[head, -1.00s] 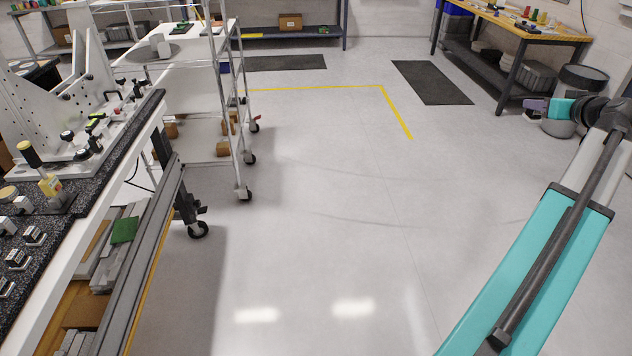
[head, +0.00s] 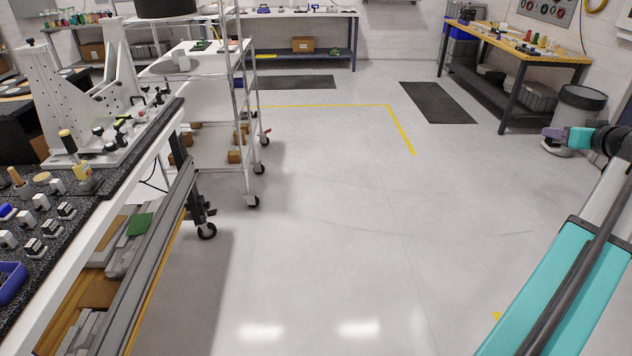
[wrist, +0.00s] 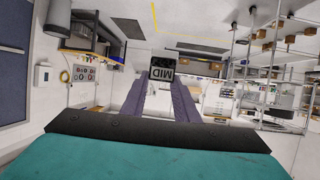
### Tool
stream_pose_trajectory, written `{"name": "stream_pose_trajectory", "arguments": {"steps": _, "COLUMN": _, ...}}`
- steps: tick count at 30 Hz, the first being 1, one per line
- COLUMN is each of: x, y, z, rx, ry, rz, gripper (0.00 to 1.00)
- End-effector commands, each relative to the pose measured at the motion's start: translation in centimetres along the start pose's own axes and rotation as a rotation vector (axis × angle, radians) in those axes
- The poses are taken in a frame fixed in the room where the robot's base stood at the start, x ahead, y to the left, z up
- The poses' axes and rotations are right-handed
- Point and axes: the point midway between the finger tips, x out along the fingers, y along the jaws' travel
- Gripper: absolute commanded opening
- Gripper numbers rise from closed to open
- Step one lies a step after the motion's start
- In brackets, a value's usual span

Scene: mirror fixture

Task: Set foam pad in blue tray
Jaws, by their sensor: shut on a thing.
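My gripper (wrist: 161,80) has two purple fingers and is shut on a small grey-and-black block (wrist: 162,73) whose label reads MID, upside down in the wrist view. In the head view my gripper (head: 548,133) is at the far right, small and seen from the side, over open floor and far from the bench. The block is too small to make out there. A blue tray (head: 12,282) stands on the dark bench top at the left edge, partly cut off by the frame. I cannot tell any separate foam pad.
The dark speckled bench (head: 75,252) at left carries a white angled fixture (head: 85,95) and several small blocks and knobs. A wire-frame cart (head: 245,120) stands behind it. A wood-topped table (head: 520,42) and grey bin (head: 580,105) are at back right. The middle floor is clear.

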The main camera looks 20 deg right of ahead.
Motion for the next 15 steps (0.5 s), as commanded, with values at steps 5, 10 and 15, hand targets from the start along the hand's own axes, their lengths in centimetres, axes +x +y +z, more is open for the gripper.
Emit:
{"name": "stream_pose_trajectory", "arguments": {"steps": 5, "x": 0.2, "y": -0.4, "z": -0.1, "rx": -0.002, "ry": 0.0, "rz": -0.004, "gripper": 0.06}}
{"name": "stream_pose_trajectory", "arguments": {"steps": 10, "x": 0.5, "y": -1.0, "z": -0.2, "rx": -0.005, "ry": 0.0, "rz": -0.011, "gripper": 0.06}}
{"name": "stream_pose_trajectory", "arguments": {"steps": 15, "x": 0.6, "y": -1.4, "z": -0.3, "rx": -0.007, "ry": 0.0, "rz": -0.015, "gripper": 0.06}}
